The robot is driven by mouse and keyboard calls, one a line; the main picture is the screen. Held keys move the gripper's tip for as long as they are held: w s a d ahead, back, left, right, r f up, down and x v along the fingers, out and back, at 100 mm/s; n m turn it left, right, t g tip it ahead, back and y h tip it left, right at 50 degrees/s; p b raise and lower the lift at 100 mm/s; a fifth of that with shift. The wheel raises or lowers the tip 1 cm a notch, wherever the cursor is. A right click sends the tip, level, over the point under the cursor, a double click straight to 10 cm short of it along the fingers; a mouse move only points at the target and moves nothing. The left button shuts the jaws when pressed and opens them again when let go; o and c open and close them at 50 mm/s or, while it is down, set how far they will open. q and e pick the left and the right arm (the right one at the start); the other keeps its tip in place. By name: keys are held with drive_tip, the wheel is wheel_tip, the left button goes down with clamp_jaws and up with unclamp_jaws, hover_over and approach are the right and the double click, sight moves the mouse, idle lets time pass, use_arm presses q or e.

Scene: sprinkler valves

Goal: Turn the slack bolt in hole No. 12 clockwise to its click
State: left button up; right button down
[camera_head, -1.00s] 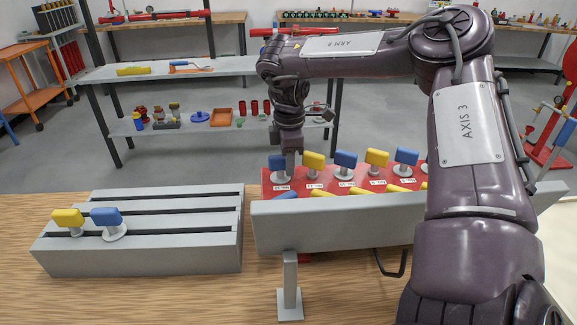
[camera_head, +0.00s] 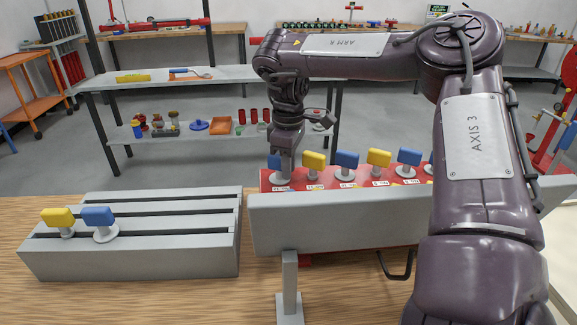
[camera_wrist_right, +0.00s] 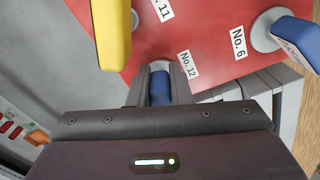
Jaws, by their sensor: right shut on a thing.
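The slack bolt in hole No. 12 has a blue head, which shows in the right wrist view (camera_wrist_right: 160,88) between my finger pads. Its head also shows in the head view (camera_head: 274,162), at the left end of the red plate (camera_head: 310,187). My right gripper (camera_head: 285,165) comes down on it from above and is shut on it; in the right wrist view the fingers (camera_wrist_right: 160,84) lie on both sides. The label No. 12 (camera_wrist_right: 188,64) is beside it. The gripper hides much of the bolt. My left gripper is not in view.
A yellow-headed bolt (camera_head: 314,160) stands close to the right of my gripper, with further blue and yellow ones along the row. A grey rail (camera_head: 330,225) runs in front. A grey slotted block (camera_head: 130,255) at left holds a yellow bolt (camera_head: 58,219) and a blue bolt (camera_head: 98,217).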

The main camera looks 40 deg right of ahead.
drive_tip(key=shift+f, duration=0.15)
drive_tip(key=shift+a+f+m+b, duration=0.15)
drive_tip(key=shift+f+m+b, duration=0.05)
drive_tip(key=shift+m+b, duration=0.75)
drive_tip(key=c, duration=1.6)
unclamp_jaws()
drive_tip(key=shift+s+d+r, duration=0.15)
drive_tip(key=shift+d+r, duration=0.05)
drive_tip(key=shift+o, duration=1.2)
drive_tip(key=shift+d, duration=0.1)
drive_tip(key=shift+o, duration=0.5)
drive_tip(key=shift+f, duration=0.1)
